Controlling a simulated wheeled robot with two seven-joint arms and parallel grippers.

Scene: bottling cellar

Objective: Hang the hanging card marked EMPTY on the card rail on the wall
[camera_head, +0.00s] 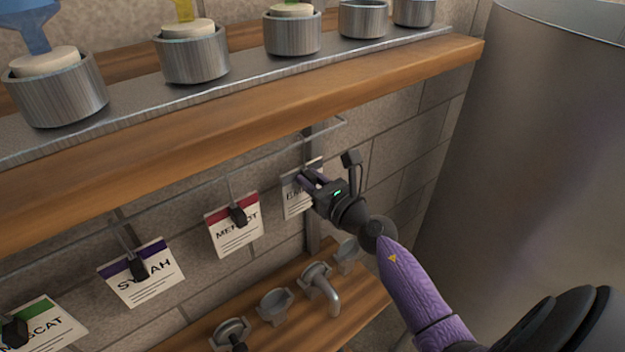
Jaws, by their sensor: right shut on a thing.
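The hanging card marked EMPTY (293,200) is a white card with a grey top band, below the wooden shelf and against the brick wall. My right gripper (308,182) is shut on its upper right part and covers some of its lettering. The card rail (270,157) is a thin metal rod under the shelf, with its end (340,122) showing above the gripper. Whether the EMPTY card's hook is over the rail cannot be told.
Cards marked MERLOT (236,226), SYRAH (143,273) and MUSCAT (42,328) hang to the left. The shelf (240,118) with metal cups (194,58) juts out above. A lower shelf (352,302) holds metal fittings (317,283). A large steel tank (530,150) stands at right.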

